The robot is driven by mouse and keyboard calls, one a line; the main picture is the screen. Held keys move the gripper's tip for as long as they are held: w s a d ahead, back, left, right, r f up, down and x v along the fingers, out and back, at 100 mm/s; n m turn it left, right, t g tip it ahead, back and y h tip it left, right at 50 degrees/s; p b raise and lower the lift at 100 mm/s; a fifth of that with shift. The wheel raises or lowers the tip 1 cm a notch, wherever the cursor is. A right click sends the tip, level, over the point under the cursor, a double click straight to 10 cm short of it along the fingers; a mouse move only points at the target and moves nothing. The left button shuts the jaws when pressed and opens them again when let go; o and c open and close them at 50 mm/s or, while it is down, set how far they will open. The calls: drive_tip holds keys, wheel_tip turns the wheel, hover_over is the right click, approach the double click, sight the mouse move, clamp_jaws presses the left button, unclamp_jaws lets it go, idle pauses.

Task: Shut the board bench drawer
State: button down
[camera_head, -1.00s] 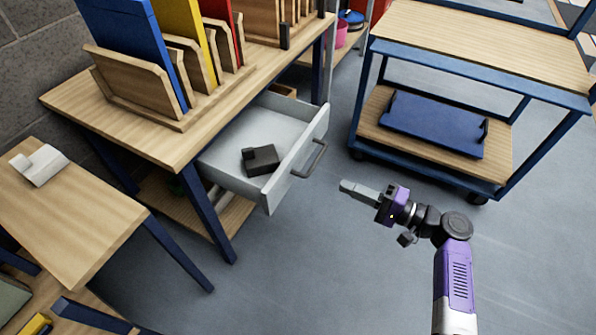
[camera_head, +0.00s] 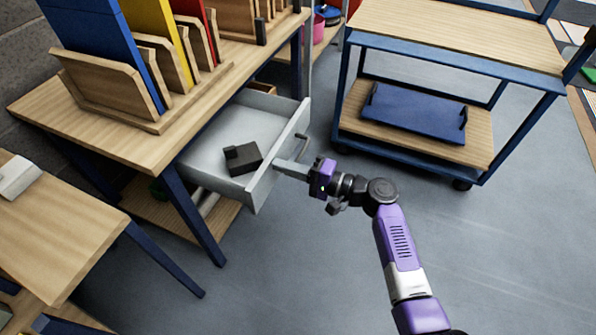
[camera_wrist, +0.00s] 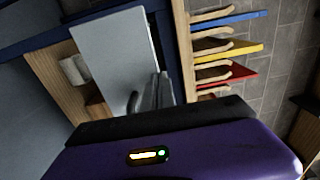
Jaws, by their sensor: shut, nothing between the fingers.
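The board bench drawer (camera_head: 252,184) is pulled open under the wooden bench top (camera_head: 120,112) in the head view. A dark grey block (camera_head: 244,159) lies inside it. The drawer's grey bar handle (camera_head: 302,145) is partly hidden by my gripper (camera_head: 279,166). My gripper is shut and empty, with its fingertips at the drawer front; I cannot tell whether they touch it. In the wrist view the closed fingers (camera_wrist: 157,88) point at the pale drawer front (camera_wrist: 112,50), with the dark handle (camera_wrist: 132,103) beside them.
Blue, yellow and red boards stand in wooden racks (camera_head: 105,85) on the bench. A blue-framed trolley (camera_head: 400,150) with a blue tray (camera_head: 415,113) stands to the right. A lower wooden table (camera_head: 60,235) is at the left. The floor in front is clear.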

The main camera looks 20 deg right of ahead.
drive_tip(key=shift+w+a, duration=0.2)
idle(0.3)
drive_tip(key=b+x, duration=0.5)
drive_tip(key=x, duration=0.4)
drive_tip(key=b+x, duration=0.5)
drive_tip(key=x, duration=0.4)
drive_tip(key=shift+f, duration=0.25)
drive_tip(key=shift+b+x, duration=0.45)
drive_tip(key=shift+x, duration=0.5)
drive_tip(key=shift+r, duration=0.15)
